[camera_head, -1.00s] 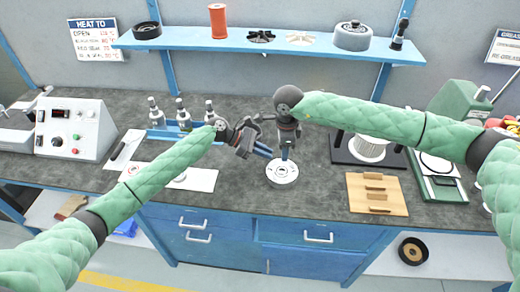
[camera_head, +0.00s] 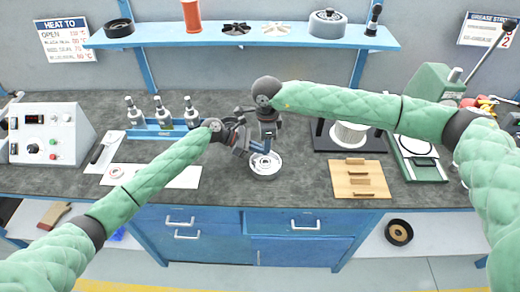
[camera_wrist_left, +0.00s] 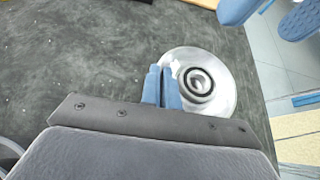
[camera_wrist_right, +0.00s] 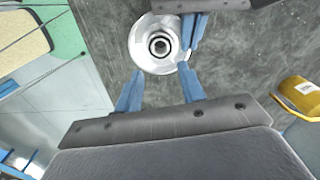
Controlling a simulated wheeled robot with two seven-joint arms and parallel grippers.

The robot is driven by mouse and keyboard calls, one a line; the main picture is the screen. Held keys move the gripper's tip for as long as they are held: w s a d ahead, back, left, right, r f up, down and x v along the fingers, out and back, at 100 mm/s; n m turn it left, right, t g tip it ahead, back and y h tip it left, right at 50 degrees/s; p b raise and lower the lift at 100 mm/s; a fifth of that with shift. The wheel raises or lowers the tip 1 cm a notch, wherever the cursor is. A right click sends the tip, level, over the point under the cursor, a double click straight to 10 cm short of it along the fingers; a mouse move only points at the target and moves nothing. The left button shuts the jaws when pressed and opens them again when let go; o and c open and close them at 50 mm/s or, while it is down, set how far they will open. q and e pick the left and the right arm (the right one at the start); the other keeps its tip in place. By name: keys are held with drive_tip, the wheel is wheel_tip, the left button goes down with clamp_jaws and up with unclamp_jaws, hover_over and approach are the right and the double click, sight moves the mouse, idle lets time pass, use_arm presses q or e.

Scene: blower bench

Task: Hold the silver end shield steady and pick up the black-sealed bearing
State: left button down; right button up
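The silver end shield (camera_head: 265,170) is a round flanged disc lying on the grey bench top. At its centre a black ring with a bright middle, which looks like the black-sealed bearing (camera_wrist_left: 200,82), shows in both wrist views (camera_wrist_right: 159,46). My left gripper (camera_head: 254,147) is at the shield's rim. In the left wrist view its fingers (camera_wrist_left: 161,70) are close together and appear shut on the rim. My right gripper (camera_wrist_right: 162,80) is open and empty, its fingers spread above the near side of the shield. In the head view it (camera_head: 268,147) partly hides the shield.
A white sheet (camera_head: 180,180) with a small round part (camera_head: 116,172) lies left of the shield. Bottles stand in a blue rack (camera_head: 150,131) behind it. A wooden block board (camera_head: 345,187), a dark plate with a white cylinder (camera_head: 349,135) and a green press (camera_head: 430,95) are at right.

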sight(266, 158)
drive_tip(key=o, duration=0.4)
drive_tip(key=shift+f, duration=0.15)
drive_tip(key=shift+c, duration=0.2)
use_arm(q)
drive_tip(key=shift+f, duration=0.1)
use_arm(e)
drive_tip(key=shift+o, duration=0.4)
drive_tip(key=shift+s+a+f, duration=0.2)
drive_tip(key=shift+s+f, duration=0.15)
use_arm(q)
drive_tip(key=shift+f, duration=0.1)
use_arm(e)
drive_tip(key=shift+w+d+f+m, duration=0.15)
drive_tip(key=shift+f+m, duration=1.2)
drive_tip(key=shift+m, duration=1)
drive_tip(key=shift+w+f+m, duration=0.1)
drive_tip(key=shift+f+m, duration=1.2)
drive_tip(key=shift+m, duration=1.1)
drive_tip(key=shift+w+d+f+m, duration=0.15)
drive_tip(key=shift+f+m, duration=1.2)
drive_tip(key=shift+m, duration=1)
drive_tip(key=shift+a, duration=0.1)
drive_tip(key=shift+c, duration=0.2)
use_arm(q)
drive_tip(key=shift+s, duration=0.1)
use_arm(e)
drive_tip(key=c, duration=0.8)
